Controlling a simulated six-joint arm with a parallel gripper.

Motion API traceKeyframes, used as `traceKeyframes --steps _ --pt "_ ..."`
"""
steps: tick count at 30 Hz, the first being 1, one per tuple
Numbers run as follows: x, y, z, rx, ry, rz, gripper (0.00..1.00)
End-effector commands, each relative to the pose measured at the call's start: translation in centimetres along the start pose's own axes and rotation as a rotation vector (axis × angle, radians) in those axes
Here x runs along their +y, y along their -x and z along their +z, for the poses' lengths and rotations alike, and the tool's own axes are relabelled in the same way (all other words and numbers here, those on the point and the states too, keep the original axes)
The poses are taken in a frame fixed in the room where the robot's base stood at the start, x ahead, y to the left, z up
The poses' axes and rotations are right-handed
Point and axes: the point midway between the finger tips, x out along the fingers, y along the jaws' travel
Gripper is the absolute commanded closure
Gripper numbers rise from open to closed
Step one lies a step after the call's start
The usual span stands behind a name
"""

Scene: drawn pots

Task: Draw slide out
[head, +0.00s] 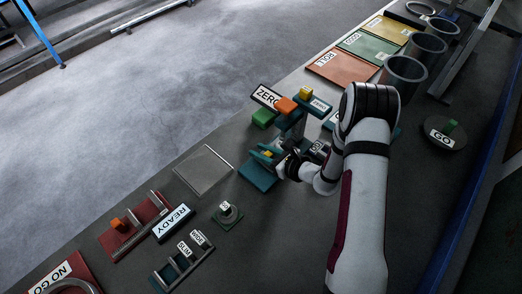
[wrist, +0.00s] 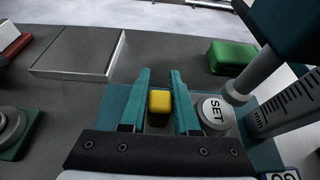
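My gripper (wrist: 160,85) has its two teal fingers on either side of a small yellow block (wrist: 159,101). The block fills the gap between them, and no clear space shows at either side. The block also shows in the head view (head: 267,153), low at the teal fixture's (head: 258,174) front. The fixture has a post with an orange block (head: 287,105) and another yellow block (head: 306,92) higher up. A round SET button (wrist: 214,115) is just right of my fingers. No part is labelled as a slide, and my wrist hides some of the fixture.
A grey post (wrist: 255,80) and a ruled scale (wrist: 285,107) are close on the right. Dark pots (head: 403,75) stand farther back.

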Motion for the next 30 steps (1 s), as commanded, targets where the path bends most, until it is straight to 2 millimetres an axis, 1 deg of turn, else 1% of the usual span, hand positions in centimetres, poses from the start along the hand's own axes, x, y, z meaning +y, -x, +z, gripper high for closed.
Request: traceKeyframes --steps 1,4,30 --pt "0.00 0.01 0.01 0.000 0.000 0.000 0.82" --pt "0.00 0.02 0.01 0.000 0.000 0.000 1.00" --pt "-0.04 0.09 0.02 0.000 -0.001 -0.001 1.00"
